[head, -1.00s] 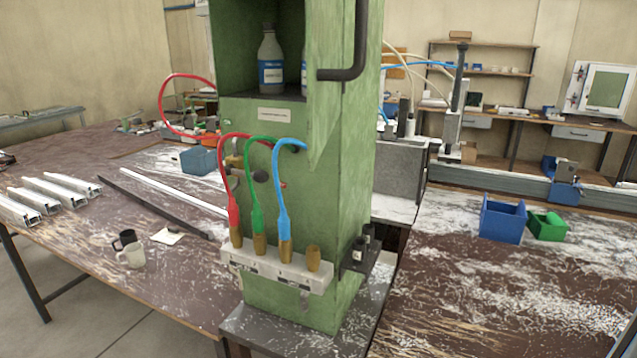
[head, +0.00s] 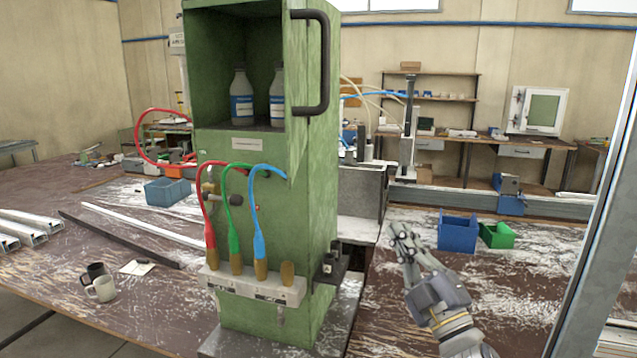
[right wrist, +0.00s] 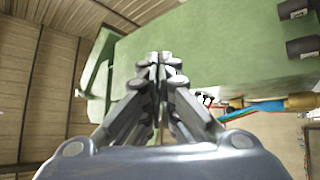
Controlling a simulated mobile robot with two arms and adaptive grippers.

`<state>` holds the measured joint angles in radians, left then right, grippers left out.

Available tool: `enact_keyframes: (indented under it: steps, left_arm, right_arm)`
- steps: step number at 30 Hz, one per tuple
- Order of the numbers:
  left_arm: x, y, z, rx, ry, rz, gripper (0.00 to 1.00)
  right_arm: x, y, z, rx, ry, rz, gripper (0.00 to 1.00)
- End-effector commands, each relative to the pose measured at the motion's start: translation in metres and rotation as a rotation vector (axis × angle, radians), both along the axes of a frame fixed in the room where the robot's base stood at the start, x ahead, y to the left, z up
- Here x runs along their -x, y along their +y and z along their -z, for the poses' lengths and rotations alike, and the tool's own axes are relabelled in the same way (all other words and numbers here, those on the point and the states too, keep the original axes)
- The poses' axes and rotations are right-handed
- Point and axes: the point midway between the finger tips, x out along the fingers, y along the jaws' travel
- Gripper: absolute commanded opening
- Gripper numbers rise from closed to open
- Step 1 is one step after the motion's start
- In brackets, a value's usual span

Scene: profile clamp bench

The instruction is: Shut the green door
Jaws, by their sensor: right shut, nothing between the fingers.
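The green door (head: 297,150) stands open at the right side of the green cabinet's upper compartment, seen nearly edge-on. It has a dark bar handle (head: 322,65). Two white bottles with blue labels, a left one (head: 241,98) and a right one (head: 278,100), stand in the open compartment. My right gripper (head: 400,232) is shut and empty, right of the cabinet and lower than the door, apart from the handle. In the right wrist view my shut fingers (right wrist: 160,62) point toward green surfaces (right wrist: 215,50). My left gripper is not in view.
Red, green and blue hoses run to brass fittings on a white block (head: 250,283) at the cabinet front. A small black bracket (head: 331,266) juts from its right side. Blue (head: 458,233) and green (head: 497,235) bins stand on the right bench. Two mugs (head: 101,289) stand at left.

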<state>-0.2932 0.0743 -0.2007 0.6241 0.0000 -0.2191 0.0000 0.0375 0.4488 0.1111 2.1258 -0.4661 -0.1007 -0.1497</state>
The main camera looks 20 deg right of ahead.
Motion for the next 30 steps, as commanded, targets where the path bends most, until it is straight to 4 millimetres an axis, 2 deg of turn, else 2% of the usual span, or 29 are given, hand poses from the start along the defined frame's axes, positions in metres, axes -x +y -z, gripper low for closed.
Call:
enact_keyframes:
  steps: [1, 3, 6, 9, 12, 16, 21, 25, 30]
  left_arm:
    - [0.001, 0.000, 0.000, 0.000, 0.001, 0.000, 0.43]
    - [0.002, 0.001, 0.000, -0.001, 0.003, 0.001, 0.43]
    - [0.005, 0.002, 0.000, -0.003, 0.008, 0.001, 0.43]
    - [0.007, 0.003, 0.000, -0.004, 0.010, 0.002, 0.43]
    - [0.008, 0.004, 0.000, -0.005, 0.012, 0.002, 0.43]
    - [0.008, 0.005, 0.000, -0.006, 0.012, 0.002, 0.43]
    - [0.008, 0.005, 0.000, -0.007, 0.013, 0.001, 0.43]
    - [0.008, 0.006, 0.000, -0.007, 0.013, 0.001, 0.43]
    - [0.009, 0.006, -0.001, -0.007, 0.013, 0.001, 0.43]
  right_arm:
    - [0.006, 0.005, -0.035, 0.094, -0.103, -0.017, 0.00]
    - [0.018, 0.015, -0.074, 0.227, -0.233, -0.045, 0.00]
    - [0.040, 0.032, -0.118, 0.425, -0.405, -0.079, 0.00]
    - [0.065, 0.050, -0.149, 0.632, -0.559, -0.109, 0.00]
    - [0.089, 0.065, -0.168, 0.848, -0.691, -0.133, 0.00]
    - [0.116, 0.077, -0.177, 1.134, -0.826, -0.160, 0.00]
    - [0.138, 0.074, -0.171, 1.475, -0.919, -0.187, 0.00]
    - [0.146, 0.065, -0.165, 1.648, -0.938, -0.205, 0.00]
    - [0.150, 0.060, -0.160, 1.743, -0.941, -0.219, 0.00]
